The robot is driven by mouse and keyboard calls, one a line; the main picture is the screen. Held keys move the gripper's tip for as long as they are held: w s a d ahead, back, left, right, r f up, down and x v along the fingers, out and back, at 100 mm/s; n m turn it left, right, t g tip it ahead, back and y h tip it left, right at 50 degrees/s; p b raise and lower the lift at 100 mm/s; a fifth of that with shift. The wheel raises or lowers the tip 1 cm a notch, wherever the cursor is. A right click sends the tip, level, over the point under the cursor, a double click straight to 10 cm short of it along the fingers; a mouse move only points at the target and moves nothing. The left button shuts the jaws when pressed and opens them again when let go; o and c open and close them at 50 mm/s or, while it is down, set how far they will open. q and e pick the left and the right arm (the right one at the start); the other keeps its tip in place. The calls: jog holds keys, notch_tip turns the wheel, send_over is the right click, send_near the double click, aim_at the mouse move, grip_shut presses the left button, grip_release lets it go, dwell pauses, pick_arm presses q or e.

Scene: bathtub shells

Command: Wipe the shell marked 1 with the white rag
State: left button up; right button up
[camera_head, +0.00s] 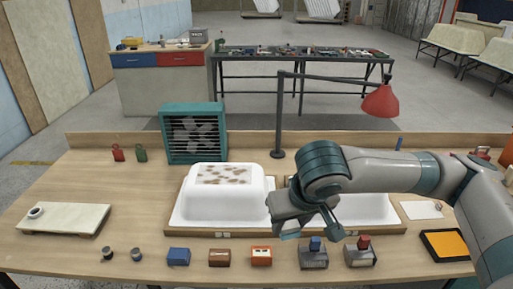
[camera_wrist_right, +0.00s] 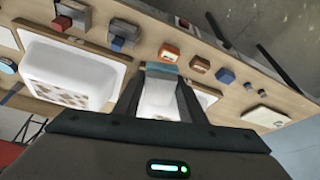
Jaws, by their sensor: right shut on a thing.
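A white bathtub shell (camera_head: 222,200) stands bottom-up at the left of the workbench, with brown stains on its top. A second white shell (camera_head: 368,208) stands to its right, mostly hidden behind my right arm; its stains show in the right wrist view (camera_wrist_right: 72,70). I cannot read the number on either shell. My right gripper (camera_head: 292,229) is beside the front right of the left shell. It is shut on a pale thing that looks like the white rag (camera_wrist_right: 163,69), seen between the fingertips. Contact with the shell cannot be told. My left gripper is not in view.
Along the front edge sit blue (camera_head: 178,256), brown (camera_head: 219,258) and orange (camera_head: 261,256) blocks and two grey holders. A red lamp (camera_head: 381,101) stands behind the shells, a teal fan unit (camera_head: 193,133) at back left. A yellow-topped tray (camera_head: 447,245) lies at right.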

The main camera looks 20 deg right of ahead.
jog(key=w, duration=0.1)
jog(key=w+f, duration=0.1)
jog(key=w, duration=0.1)
jog(key=w+f, duration=0.1)
jog(key=w, duration=0.1)
jog(key=shift+f, duration=0.2)
jog(key=shift+a, duration=0.15)
